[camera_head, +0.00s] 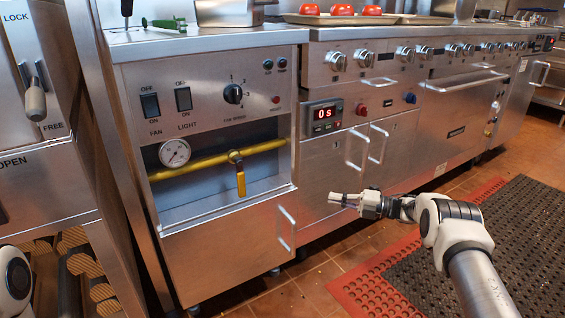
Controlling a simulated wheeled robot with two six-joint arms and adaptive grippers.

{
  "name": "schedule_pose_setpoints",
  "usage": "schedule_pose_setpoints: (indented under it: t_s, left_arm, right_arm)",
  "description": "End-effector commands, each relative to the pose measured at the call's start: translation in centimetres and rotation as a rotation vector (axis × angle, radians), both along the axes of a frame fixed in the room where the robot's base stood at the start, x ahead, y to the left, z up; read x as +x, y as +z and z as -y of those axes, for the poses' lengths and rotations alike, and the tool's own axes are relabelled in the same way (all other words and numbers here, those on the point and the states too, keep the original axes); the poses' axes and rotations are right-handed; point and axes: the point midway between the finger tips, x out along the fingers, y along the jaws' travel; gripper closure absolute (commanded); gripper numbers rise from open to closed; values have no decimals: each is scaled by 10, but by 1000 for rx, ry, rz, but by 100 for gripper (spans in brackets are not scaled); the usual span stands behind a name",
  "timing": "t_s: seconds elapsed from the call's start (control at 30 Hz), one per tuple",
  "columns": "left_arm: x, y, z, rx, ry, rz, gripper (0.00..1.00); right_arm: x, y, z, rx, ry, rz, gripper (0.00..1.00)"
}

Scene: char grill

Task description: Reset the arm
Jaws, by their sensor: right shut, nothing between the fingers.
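My right gripper (342,200) shows at the middle right, with its arm coming in from the lower right corner. It is shut and empty, held in the air in front of the steel cabinet doors. It looks apart from the door handles, though the exact gap cannot be told. On the left, only a white link of my left arm shows at the bottom left edge; its gripper is out of view.
A control panel has switches, a gauge (174,153), a yellow pipe (205,162) with a valve handle (240,184). A digital timer (323,115) reads 0s. Door handles (286,229) stick out. Red items (342,10) lie on trays on top. Mats (475,240) cover the floor at right.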

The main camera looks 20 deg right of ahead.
Motion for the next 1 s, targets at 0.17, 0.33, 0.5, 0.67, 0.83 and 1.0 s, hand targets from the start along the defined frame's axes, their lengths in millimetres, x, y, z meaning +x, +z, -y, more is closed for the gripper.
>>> schedule_pose_setpoints:
  t_s: [0.17,0.33,0.5,0.67,0.83,1.0]
  left_arm:
    - [0,6,0,0,0,0,100]
    - [0,20,0,0,0,0,100]
    - [0,35,0,0,0,0,100]
    - [0,48,0,0,-1,0,100]
    - [0,55,0,0,-1,-1,100]
    - [0,57,0,0,-1,-1,100]
  right_arm:
    - [4,14,-8,-1,13,11,100]
    - [9,26,-76,58,92,-35,100]
    - [-6,-2,-163,286,10,-294,100]
    - [-59,-68,-221,480,-248,-746,100]
    - [-187,-150,-234,570,-705,-1293,100]
    - [-311,-182,-212,569,-1126,-1612,100]
